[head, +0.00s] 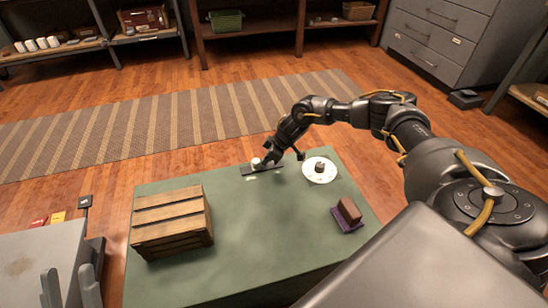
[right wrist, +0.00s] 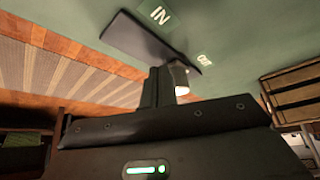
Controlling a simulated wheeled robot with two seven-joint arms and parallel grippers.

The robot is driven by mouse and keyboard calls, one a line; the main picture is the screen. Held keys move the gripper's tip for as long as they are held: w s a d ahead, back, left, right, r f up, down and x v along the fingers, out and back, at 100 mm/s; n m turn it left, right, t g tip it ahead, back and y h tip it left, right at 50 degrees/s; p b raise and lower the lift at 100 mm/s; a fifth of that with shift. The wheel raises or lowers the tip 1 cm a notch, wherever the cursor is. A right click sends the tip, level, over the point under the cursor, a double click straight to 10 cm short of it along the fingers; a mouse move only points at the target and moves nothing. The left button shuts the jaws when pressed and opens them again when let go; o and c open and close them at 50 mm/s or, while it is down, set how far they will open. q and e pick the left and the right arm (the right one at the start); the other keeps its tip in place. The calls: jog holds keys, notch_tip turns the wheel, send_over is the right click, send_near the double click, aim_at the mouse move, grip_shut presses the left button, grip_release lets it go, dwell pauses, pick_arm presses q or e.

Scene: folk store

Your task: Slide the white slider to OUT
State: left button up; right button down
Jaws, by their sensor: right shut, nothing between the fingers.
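The white slider (head: 256,161) is a small upright knob on a dark track plate (head: 246,171) at the far edge of the green table. In the right wrist view the slider (right wrist: 181,79) stands at the OUT side of my shut fingers. The track plate (right wrist: 140,38) runs between the IN label (right wrist: 160,15) and the OUT label (right wrist: 205,58). My right gripper (head: 267,160) is shut and empty, right against or very close beside the slider; contact is hard to tell. My left gripper (head: 70,284) is open and empty at the lower left, away from the table.
A wooden crate (head: 170,216) stands on the green table (head: 258,222) at left. A white round dial (head: 315,176) sits right of the track, and a brown block on a purple base (head: 347,214) nearer right. The table's middle is clear.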

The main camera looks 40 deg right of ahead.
jog(key=shift+w+a, duration=0.25)
jog(key=shift+a, duration=0.35)
pick_arm(q)
jog(key=shift+w+d+f+g, duration=0.15)
jog(key=shift+d+f+g, duration=0.15)
jog(key=shift+d+g, duration=0.1)
pick_arm(e)
jog(key=shift+d, duration=0.1)
